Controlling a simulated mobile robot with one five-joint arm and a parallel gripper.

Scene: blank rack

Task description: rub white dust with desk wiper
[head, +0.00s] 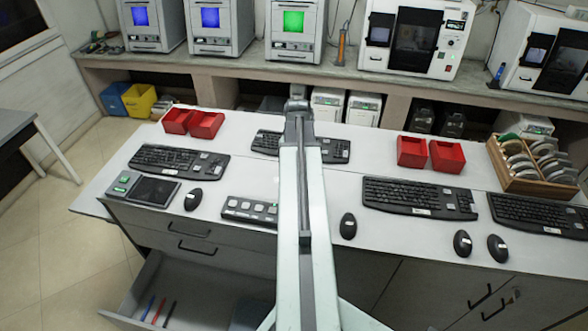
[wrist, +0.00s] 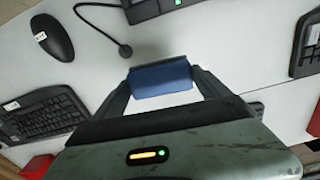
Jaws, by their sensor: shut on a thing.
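My gripper (wrist: 161,82) is shut on a blue block, the desk wiper (wrist: 160,76), in the wrist view. One finger is on each side of the wiper. It is over the white desk top; I cannot tell whether it touches the surface. In the head view my arm runs up the middle over the desk (head: 235,170), and the gripper and wiper cannot be made out there. I cannot pick out any white dust on the white surface in either view.
Keyboards (head: 178,161), mice (head: 348,226) and a button pad (head: 250,210) crowd the desk. Red bins (head: 411,151) and a disc rack (head: 527,178) stand farther back. In the wrist view a mouse (wrist: 52,37) and keyboard (wrist: 43,114) lie left. A drawer (head: 190,290) is open.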

